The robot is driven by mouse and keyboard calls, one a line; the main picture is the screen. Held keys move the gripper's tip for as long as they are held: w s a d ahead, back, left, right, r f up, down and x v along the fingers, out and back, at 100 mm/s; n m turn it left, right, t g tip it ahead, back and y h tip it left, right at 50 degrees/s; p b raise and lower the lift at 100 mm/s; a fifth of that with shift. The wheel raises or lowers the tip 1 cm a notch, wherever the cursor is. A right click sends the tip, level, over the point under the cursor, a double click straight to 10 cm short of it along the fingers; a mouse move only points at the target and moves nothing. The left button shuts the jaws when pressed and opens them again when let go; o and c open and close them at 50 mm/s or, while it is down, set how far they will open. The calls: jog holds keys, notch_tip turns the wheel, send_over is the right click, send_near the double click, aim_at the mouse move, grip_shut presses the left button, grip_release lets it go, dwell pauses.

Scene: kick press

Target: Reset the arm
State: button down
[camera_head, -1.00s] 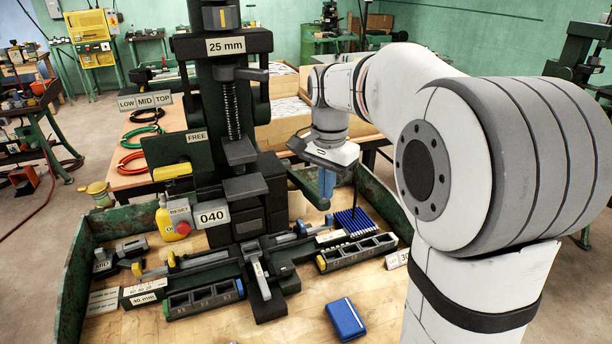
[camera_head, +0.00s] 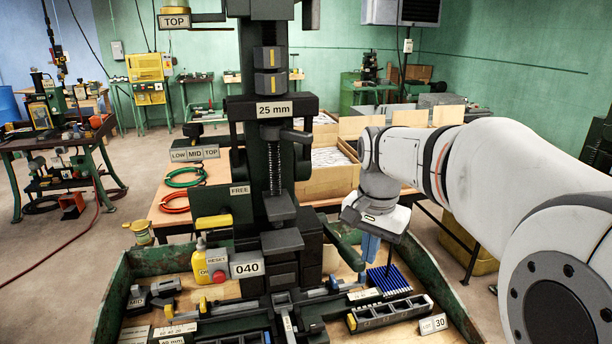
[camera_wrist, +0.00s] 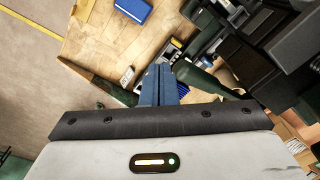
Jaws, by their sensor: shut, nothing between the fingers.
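My gripper (camera_head: 370,250) has blue fingers that are pressed together, with nothing between them. It points down above the right part of the bench, over a dark blue ribbed block (camera_head: 388,280). The closed fingers also show in the wrist view (camera_wrist: 158,72). My white arm reaches in from the right in the head view. The tall dark press (camera_head: 272,150) stands left of my gripper, apart from it. It carries 25 mm, FREE and 040 labels. A RESET label with a red button (camera_head: 218,277) is at its lower left.
The bench has a raised green rim (camera_head: 112,295). A yellow bottle (camera_head: 201,262) stands left of the press. A dark compartment rail (camera_head: 390,312) lies at the front right. A blue box (camera_wrist: 133,10) lies on bare wood in the wrist view. Cardboard boxes (camera_head: 328,180) stand behind.

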jog(key=s+f+n+t, duration=0.1)
jog(key=s+f+n, duration=0.2)
jog(key=s, duration=0.5)
jog(key=s+f+n+t, duration=0.1)
jog(key=s+f+n, duration=0.3)
jog(key=s, duration=0.4)
jog(key=shift+f+n+t+b, duration=0.15)
jog(key=shift+n+t+b, duration=0.15)
jog(key=shift+n+b, duration=0.1)
